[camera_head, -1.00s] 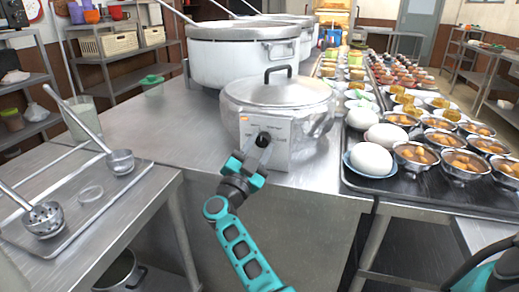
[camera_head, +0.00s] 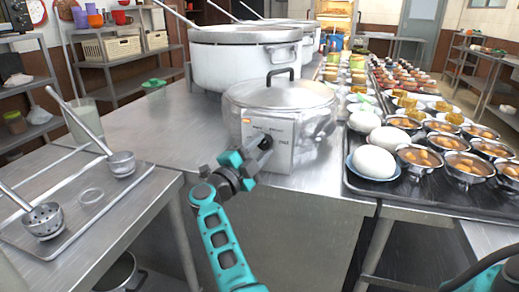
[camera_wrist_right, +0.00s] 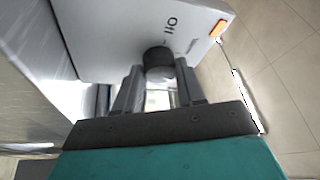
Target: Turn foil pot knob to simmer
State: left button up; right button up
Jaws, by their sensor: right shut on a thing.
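The foil pot (camera_head: 318,122) stands at the front end of the steel counter, its side wrapped in shiny foil and its lid on. A pale control box (camera_head: 280,158) with an orange lamp is on its front. The dark knob (camera_head: 265,142) is on this box; it shows in the right wrist view (camera_wrist_right: 158,60). My right gripper (camera_head: 258,150) is shut on the knob, with a finger on each side in the wrist view (camera_wrist_right: 159,72). The small panel marks are hard to read, and I cannot tell the knob's setting. My left gripper is not in view.
Large white stockpots (camera_head: 240,62) stand behind the foil pot. A tray (camera_head: 85,215) with ladles lies on the left table. The floor in front of the counter is open.

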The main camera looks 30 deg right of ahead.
dwell(0.3)
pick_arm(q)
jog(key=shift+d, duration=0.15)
pick_arm(e)
jog(key=o, duration=1)
jog(key=shift+o, duration=0.2)
jog(key=shift+a, duration=0.1)
